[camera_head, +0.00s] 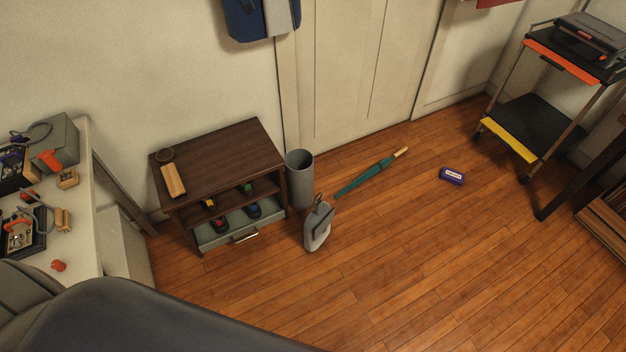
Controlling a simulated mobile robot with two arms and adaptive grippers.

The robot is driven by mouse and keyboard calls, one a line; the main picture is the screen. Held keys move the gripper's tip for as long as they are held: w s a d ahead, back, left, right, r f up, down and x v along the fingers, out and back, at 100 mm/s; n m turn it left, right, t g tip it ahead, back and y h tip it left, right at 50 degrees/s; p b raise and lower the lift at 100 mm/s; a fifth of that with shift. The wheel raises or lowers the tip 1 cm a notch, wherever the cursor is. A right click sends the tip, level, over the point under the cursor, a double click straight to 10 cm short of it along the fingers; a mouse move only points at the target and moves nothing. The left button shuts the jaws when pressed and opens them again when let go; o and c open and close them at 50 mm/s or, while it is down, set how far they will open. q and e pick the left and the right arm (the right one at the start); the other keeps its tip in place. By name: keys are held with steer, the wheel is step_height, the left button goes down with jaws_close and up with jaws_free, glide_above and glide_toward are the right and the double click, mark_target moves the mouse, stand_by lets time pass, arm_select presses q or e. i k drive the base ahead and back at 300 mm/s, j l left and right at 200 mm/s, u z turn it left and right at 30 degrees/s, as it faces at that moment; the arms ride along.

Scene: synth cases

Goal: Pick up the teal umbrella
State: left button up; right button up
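The teal umbrella (366,176) is furled and lies flat on the wooden floor, a little in front of the door. Its pale tan handle (401,152) points to the upper right, and its tip points to the lower left, near a grey upright bag-like item. No gripper is in view. A large dark rounded shape across the lower left may be part of my own body; I cannot tell.
A grey cylindrical bin (300,180) and a grey bag-like item (318,224) stand left of the umbrella, beside a brown cabinet (217,155). A blue-purple box (452,176) lies to its right. A wheeled cart (535,125) stands far right. The floor in front is clear.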

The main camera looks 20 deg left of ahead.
mark_target(385, 162)
steer(key=i+l+u, duration=0.1)
steer(key=i+l, duration=0.15)
steer(key=i, duration=0.2)
steer(key=i+l+u, duration=0.1)
steer(key=i+l, duration=0.2)
steer(key=i, duration=0.15)
